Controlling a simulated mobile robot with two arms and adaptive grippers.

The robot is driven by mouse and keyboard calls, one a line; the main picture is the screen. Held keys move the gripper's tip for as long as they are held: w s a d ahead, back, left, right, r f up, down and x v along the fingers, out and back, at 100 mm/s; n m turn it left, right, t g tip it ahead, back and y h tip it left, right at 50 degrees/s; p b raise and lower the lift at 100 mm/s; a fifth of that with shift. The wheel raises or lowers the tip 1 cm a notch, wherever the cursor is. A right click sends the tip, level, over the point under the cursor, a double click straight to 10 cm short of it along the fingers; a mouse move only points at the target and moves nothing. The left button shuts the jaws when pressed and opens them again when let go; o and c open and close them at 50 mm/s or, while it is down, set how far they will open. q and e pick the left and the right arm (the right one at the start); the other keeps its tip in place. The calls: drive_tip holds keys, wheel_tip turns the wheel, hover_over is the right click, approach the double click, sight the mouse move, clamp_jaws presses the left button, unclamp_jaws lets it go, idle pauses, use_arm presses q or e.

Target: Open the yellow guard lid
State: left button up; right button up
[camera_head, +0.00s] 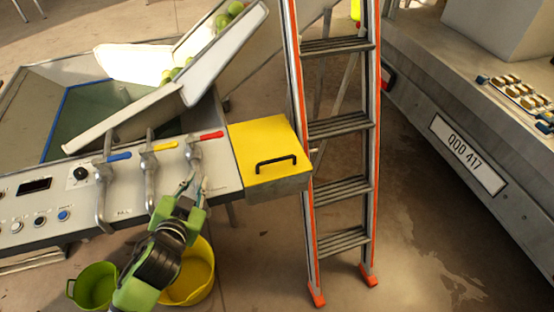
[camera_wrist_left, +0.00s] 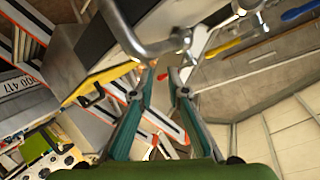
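The yellow guard lid (camera_head: 262,142) lies flat and closed on a grey box at the right end of the control panel. Its black bar handle (camera_head: 276,164) stands near the front edge. In the left wrist view the handle (camera_wrist_left: 91,97) shows at the left, with the lid's yellow edge beside it. My left gripper (camera_head: 193,184) is left of the lid, close by the metal spout under the red lever. In the left wrist view its fingers (camera_wrist_left: 164,74) are apart with nothing clearly held between them. My right gripper is not in view.
Taps with blue (camera_head: 119,156), yellow (camera_head: 164,146) and red (camera_head: 211,135) levers stand on the panel (camera_head: 125,191). An orange-edged ladder (camera_head: 340,124) stands just right of the lid. A green bucket (camera_head: 95,287) and a yellow bucket (camera_head: 196,277) sit below.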

sight(272, 162)
use_arm(q)
drive_tip(key=w+d+r+m+t+h, duration=0.2)
drive_tip(key=w+d+r+m+h, duration=0.4)
drive_tip(key=m+h, duration=0.25)
drive_tip(key=s+d+f+m+g+h, duration=0.3)
drive_tip(key=s+f+m+g+h, duration=0.1)
drive_tip(key=f+m+g, duration=0.3)
drive_tip(key=shift+m, duration=0.55)
drive_tip(key=x, duration=0.4)
drive_tip(key=r+x, duration=0.1)
drive_tip(key=x, duration=0.8)
drive_tip(key=shift+w+d+r+p, duration=0.1)
drive_tip(key=shift+w+d+p, duration=0.15)
drive_tip(key=shift+d+p, duration=0.15)
clamp_jaws()
